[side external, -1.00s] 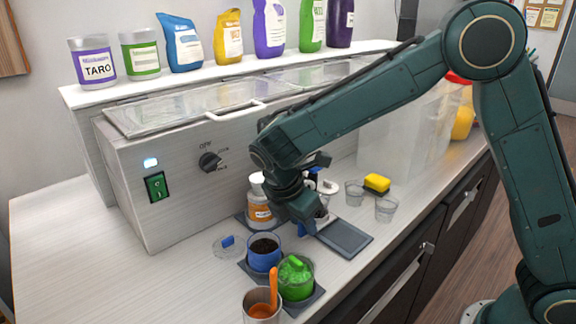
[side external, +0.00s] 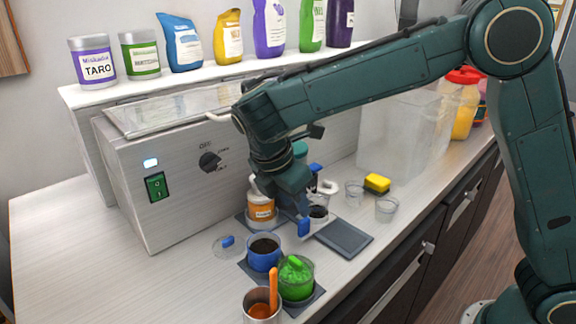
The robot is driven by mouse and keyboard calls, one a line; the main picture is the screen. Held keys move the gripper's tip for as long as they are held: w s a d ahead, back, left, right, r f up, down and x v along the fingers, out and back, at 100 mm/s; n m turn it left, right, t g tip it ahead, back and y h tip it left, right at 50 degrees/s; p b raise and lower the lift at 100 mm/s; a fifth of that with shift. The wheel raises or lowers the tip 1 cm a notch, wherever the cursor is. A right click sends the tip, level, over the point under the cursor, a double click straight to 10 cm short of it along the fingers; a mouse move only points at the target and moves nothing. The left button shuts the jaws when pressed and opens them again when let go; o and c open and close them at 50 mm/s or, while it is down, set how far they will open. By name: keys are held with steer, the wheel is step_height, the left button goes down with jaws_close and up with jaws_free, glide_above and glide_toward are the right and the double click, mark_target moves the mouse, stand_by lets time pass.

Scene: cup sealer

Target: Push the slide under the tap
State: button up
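A dark grey flat slide plate (side external: 345,238) lies on the counter to the right of my gripper. A blue block-like piece (side external: 304,227) stands at its left end; I cannot tell whether it is the slide's handle. A small cup with dark contents (side external: 318,212) sits behind that piece. A white curved tap (side external: 328,187) shows behind my gripper, partly hidden. My gripper (side external: 299,208) points down just above and behind the blue piece. Its fingers are small and partly blocked, so I cannot tell whether they touch it or are open.
An orange-labelled jar (side external: 262,208) is close on the left. Blue (side external: 264,253) and green (side external: 296,277) containers and a metal cup (side external: 261,305) stand in front. The steel machine (side external: 175,185) stands behind.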

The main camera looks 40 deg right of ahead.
steer(key=v, duration=0.6)
steer(key=shift+r, duration=0.3)
steer(key=shift+a, duration=0.15)
steer(key=shift+r, duration=0.1)
stand_by(0.4)
steer(key=s+d+r+m+t+y, duration=0.1)
steer(key=s+d+r+m, duration=0.25)
steer(key=d, duration=0.35)
steer(key=s+d+r+m+t+y, duration=0.1)
steer(key=s+d+r+m+t, duration=0.15)
steer(key=s+d+m, duration=0.4)
steer(key=s+d+f+m+t+y, duration=0.1)
steer(key=s+f+m, duration=0.1)
steer(key=s+m, duration=0.2)
steer(key=s+f+m+t+y, duration=0.1)
steer(key=s+m, duration=0.3)
steer(key=s, duration=0.5)
steer(key=shift+d+f+y, duration=0.3)
steer(key=shift+d+f, duration=0.05)
steer(key=shift+f, duration=0.45)
